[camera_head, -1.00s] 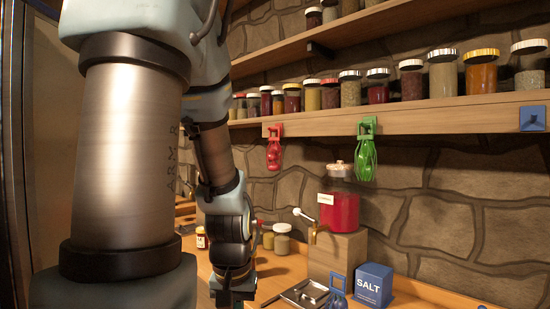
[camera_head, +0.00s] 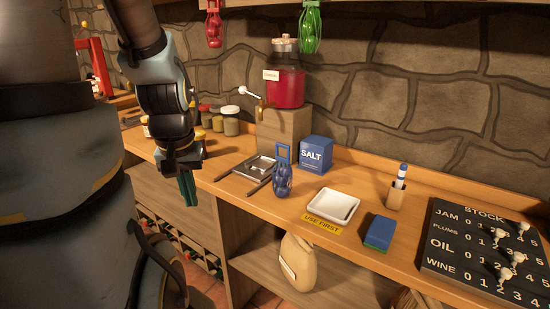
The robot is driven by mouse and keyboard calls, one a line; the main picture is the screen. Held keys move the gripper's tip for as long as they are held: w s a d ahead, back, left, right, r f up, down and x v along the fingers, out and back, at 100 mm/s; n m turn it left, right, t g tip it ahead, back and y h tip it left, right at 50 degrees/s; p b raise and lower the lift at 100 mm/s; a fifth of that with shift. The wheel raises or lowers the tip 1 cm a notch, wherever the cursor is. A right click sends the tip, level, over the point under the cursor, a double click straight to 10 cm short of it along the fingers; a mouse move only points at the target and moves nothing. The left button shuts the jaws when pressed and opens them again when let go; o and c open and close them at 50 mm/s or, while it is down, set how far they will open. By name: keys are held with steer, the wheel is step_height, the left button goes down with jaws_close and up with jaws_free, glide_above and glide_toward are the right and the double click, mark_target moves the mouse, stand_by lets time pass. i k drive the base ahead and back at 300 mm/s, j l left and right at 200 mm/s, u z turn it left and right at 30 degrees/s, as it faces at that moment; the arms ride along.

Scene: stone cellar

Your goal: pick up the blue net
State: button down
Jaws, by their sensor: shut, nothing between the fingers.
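The blue net (camera_head: 282,178) stands on the wooden counter (camera_head: 262,203), in front of the blue salt box and right of the small metal tray. It has a flat loop handle at its top and a bulging, mesh-like body. My gripper (camera_head: 188,190) hangs at the counter's front edge, left of the blue net and clearly apart from it. Its fingers point down, are shut and hold nothing. Nothing hides the blue net.
The salt box (camera_head: 315,154) is close behind the net. A metal tray (camera_head: 259,165), a white dish (camera_head: 332,206), a blue-green sponge (camera_head: 379,232) and a stock board (camera_head: 485,255) lie on the counter. A red jar (camera_head: 285,80) stands on a wooden block (camera_head: 283,128).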

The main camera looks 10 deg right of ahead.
mark_target(284, 171)
steer(key=u, duration=0.7)
steer(key=k+l+u, duration=0.15)
steer(key=k+u, duration=0.7)
steer(key=k, duration=0.3)
